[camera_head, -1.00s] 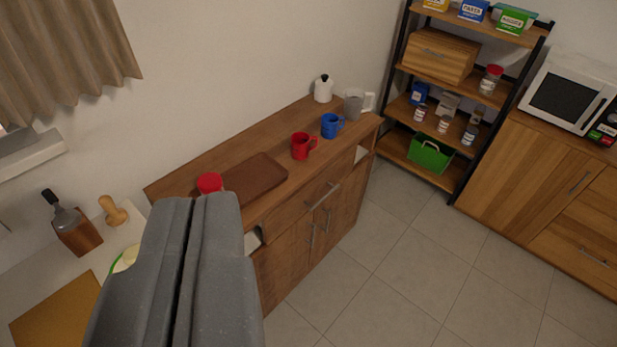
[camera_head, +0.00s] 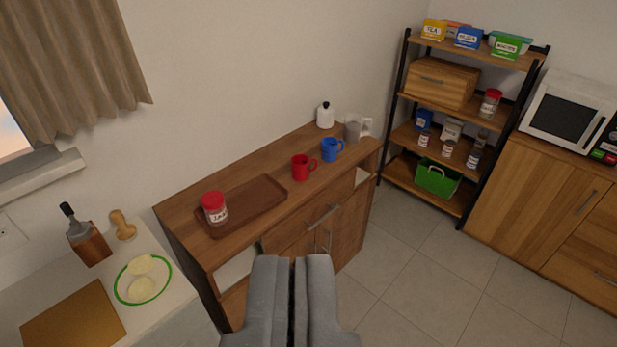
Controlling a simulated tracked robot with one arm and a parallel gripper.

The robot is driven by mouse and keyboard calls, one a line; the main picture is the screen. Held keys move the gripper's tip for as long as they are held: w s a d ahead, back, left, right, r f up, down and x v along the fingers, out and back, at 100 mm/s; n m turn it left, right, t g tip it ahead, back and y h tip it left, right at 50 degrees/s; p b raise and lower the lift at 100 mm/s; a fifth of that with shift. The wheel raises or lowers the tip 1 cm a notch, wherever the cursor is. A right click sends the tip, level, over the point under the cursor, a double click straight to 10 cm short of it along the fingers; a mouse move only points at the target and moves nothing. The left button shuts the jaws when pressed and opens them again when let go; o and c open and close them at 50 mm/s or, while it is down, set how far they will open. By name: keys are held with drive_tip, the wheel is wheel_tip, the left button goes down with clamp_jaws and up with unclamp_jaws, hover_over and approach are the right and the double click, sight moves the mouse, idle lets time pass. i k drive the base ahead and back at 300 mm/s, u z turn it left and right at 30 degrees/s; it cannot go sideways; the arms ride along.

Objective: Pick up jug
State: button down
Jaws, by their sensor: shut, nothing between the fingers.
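The jug (camera_head: 353,129) is a greyish, see-through vessel. It stands upright at the far right end of the wooden sideboard (camera_head: 232,255), close to the wall. A white shape at its right side may be its handle or something on the wall; I cannot tell. My gripper (camera_head: 291,260) is grey and shows at the bottom middle, in front of the sideboard. It is shut and empty, well apart from the jug.
A blue mug (camera_head: 331,150), a red mug (camera_head: 303,167) and a white kettle-like pot (camera_head: 325,115) stand near the jug. A red-lidded jar (camera_head: 214,208) sits on a brown tray (camera_head: 255,207). A shelf rack (camera_head: 403,85) stands to the right. The tiled floor (camera_head: 420,270) is clear.

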sight(358, 129)
drive_tip(key=i, duration=1)
